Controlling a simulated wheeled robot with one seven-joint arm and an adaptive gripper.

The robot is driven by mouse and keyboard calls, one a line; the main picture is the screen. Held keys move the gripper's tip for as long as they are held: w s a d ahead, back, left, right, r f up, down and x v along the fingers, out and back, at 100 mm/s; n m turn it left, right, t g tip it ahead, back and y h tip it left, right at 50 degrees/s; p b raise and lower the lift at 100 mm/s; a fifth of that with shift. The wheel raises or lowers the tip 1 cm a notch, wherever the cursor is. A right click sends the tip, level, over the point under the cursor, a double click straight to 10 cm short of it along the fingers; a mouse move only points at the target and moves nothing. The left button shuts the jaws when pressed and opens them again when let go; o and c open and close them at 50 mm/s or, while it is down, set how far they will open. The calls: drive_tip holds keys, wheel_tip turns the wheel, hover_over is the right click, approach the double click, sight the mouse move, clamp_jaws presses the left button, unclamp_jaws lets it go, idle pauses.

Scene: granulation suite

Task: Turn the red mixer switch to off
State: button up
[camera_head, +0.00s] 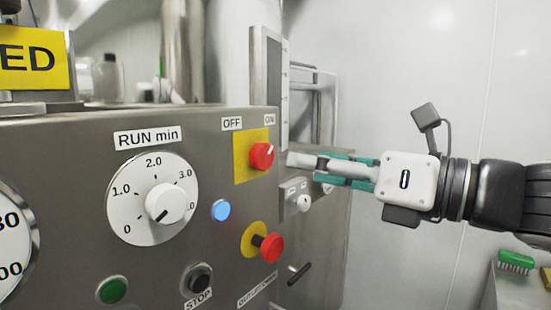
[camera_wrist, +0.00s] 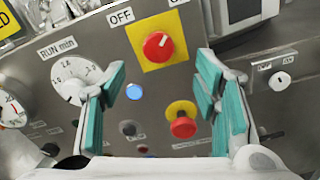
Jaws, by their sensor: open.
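The red mixer switch (camera_head: 261,156) is a round red knob with a white pointer line on a yellow plate (camera_head: 241,168). OFF and ON labels sit above it; in the head view the pointer points up and to the right, toward ON. The knob also shows in the wrist view (camera_wrist: 158,46), at upper middle. My gripper (camera_head: 318,170) is just right of the knob in the head view. In the wrist view its teal-padded fingers (camera_wrist: 165,95) are apart, with nothing between the pads, and the knob lies ahead of them.
A red mushroom button (camera_head: 271,248) on a yellow disc sticks out below the switch. A lit blue lamp (camera_head: 221,210), RUN min dial (camera_head: 165,203), green button (camera_head: 112,291) and STOP button (camera_head: 199,279) share the panel. A smaller knob (camera_head: 303,203) is to the right.

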sight(266, 157)
drive_tip(key=x, duration=0.8)
drive_tip(key=shift+w+a+b, duration=0.15)
drive_tip(key=shift+a+b, duration=0.2)
drive_tip(key=shift+c, duration=0.5)
drive_tip(key=c, duration=1)
